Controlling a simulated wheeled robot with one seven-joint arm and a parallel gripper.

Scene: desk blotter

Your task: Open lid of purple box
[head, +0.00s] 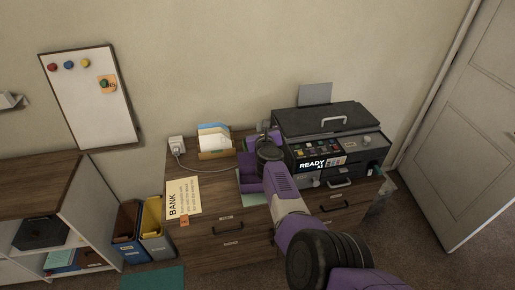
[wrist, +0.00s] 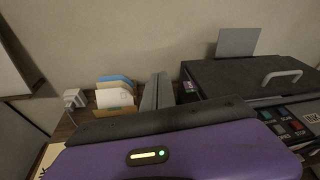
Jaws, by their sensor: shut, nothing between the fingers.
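The purple box (head: 248,183) sits on the wooden desk in the head view, left of the printer. My arm covers its right side. An upright purple panel seems to stand at its back, but I cannot tell clearly how its lid stands. My gripper shows in the wrist view as grey fingers (wrist: 158,92) closed together, with nothing between them. In the head view my purple and dark wrist is above and just behind the box's right side, and the fingertips are hidden. The box is not visible in the wrist view.
The black printer (head: 325,135) stands close on the right. A letter holder with papers (head: 214,140) stands behind left, near a white plug adapter (head: 176,142). A yellow BANK sheet (head: 183,198) lies at the desk's left. A pale green paper (head: 255,200) lies in front of the box.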

